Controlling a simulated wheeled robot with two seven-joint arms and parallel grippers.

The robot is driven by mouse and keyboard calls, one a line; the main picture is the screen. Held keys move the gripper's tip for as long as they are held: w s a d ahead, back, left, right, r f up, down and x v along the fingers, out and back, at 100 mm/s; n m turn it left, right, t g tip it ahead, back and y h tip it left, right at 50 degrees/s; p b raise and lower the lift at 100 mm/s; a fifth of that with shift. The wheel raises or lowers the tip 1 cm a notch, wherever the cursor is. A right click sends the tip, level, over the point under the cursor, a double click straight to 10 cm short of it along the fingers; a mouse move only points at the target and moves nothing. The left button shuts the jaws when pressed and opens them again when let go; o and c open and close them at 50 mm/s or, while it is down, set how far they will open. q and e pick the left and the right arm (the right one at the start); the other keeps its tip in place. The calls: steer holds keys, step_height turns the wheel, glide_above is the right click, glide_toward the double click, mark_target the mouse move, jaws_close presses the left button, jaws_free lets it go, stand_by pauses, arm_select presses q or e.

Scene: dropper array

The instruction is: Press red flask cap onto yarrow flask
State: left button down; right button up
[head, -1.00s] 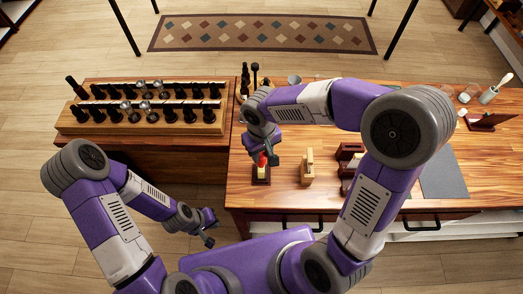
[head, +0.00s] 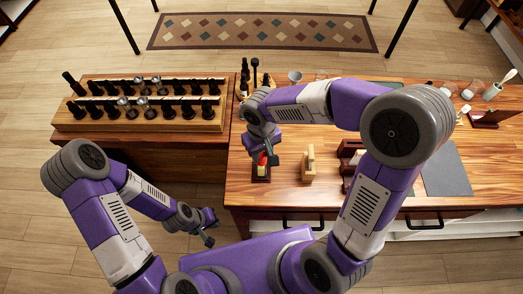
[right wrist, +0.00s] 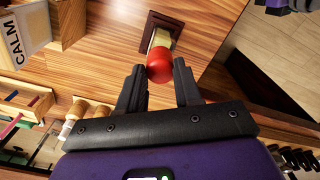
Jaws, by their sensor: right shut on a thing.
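The red cap (right wrist: 160,66) sits between the fingertips of my right gripper (right wrist: 160,80), which is shut on it. In the head view the red cap (head: 262,158) shows beside the right gripper (head: 269,157). The pale yellow flask (right wrist: 162,40) stands in a dark stand (right wrist: 170,20), directly in line with the cap. The cap covers the flask's mouth from the wrist camera, so I cannot tell how firmly it is seated. My left gripper (head: 209,233) is open and empty, away from the table, at the lower left.
A light wooden block (head: 308,165) stands just right of the flask stand. A wooden rack (head: 150,118) with several dark bottles is on the left table. A grey mat (head: 446,170) lies at the right. The table between flask stand and front edge is clear.

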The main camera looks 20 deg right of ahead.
steer(key=shift+f, duration=0.25)
steer(key=o, duration=1.1)
steer(key=shift+o, duration=0.2)
steer(key=shift+r, duration=0.1)
